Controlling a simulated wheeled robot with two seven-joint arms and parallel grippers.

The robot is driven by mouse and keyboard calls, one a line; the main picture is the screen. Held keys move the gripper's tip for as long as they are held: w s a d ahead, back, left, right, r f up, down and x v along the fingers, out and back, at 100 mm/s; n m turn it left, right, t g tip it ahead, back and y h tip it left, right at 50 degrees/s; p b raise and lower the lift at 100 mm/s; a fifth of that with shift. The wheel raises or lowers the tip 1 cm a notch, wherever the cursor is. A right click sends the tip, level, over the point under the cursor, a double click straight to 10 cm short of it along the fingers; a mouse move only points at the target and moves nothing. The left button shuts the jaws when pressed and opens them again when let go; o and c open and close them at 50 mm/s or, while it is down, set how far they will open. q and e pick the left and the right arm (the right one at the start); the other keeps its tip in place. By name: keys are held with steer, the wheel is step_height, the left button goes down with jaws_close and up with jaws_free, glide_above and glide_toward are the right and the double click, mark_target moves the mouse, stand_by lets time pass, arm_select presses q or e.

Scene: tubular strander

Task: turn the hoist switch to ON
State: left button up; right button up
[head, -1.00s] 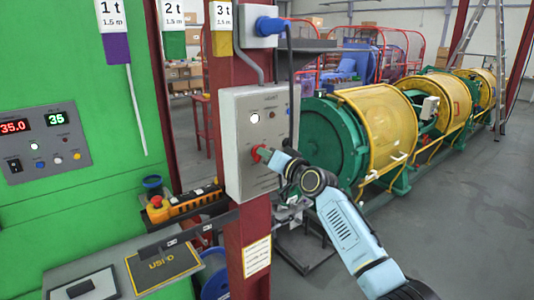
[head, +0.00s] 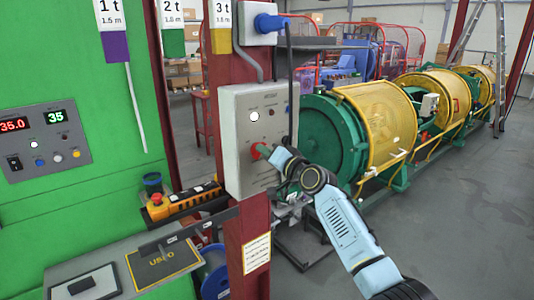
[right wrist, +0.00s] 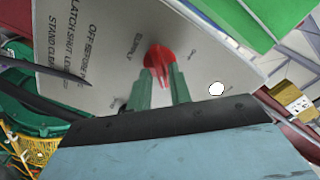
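The grey hoist box (head: 240,160) is mounted on a dark red post. A red rotary switch (head: 257,151) sits on its front face, below a white round lamp. My right gripper (head: 268,153) is at this switch. In the right wrist view, the red switch (right wrist: 159,60) has its grip between the two green fingers of my right gripper (right wrist: 160,75), which look shut on it. The fingers hide part of the switch, and its exact pointing is hard to read. The white lamp (right wrist: 216,88) shows to the right of the fingers. My left gripper is not in view.
A blue plug (head: 272,24) with a hanging dark cable is above the box. An orange pendant (head: 185,203) lies on a ledge at the left. The green panel (head: 90,200) fills the left side. The yellow-caged strander (head: 375,125) stands behind at right, with open floor beside it.

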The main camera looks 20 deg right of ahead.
steer(key=shift+o, duration=1)
steer(key=shift+s, duration=0.1)
steer(key=b+v, duration=0.1)
steer(key=v, duration=1.2)
steer(key=shift+s, duration=0.1)
